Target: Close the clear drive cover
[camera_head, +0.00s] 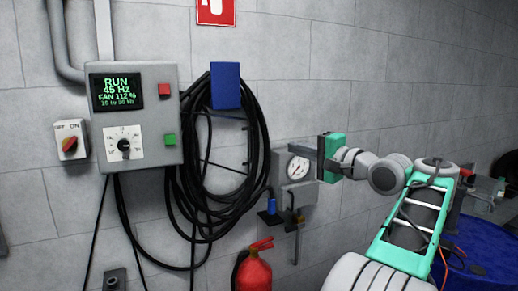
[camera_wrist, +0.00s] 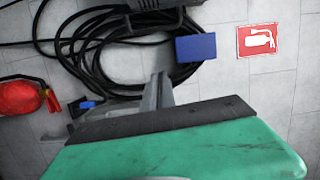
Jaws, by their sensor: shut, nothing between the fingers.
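I cannot make out a clear drive cover in either view. My gripper (camera_head: 300,150) is at the right of centre in the head view, its grey fingers pointing left, in front of or above the gauge box (camera_head: 296,170) in the picture. The green hand body fills the bottom of the wrist view, with the grey fingers (camera_wrist: 158,90) reaching up from it. The fingers are shut and hold nothing. The grey control box (camera_head: 164,124) with a lit "RUN 45 Hz" display (camera_head: 117,91) is on the wall at left, apart from my gripper.
Black cable coils (camera_head: 214,180) hang under a blue plate (camera_head: 226,86), between control box and gripper. A red extinguisher (camera_head: 256,272) stands below. A blue round surface (camera_head: 487,240) is at lower right.

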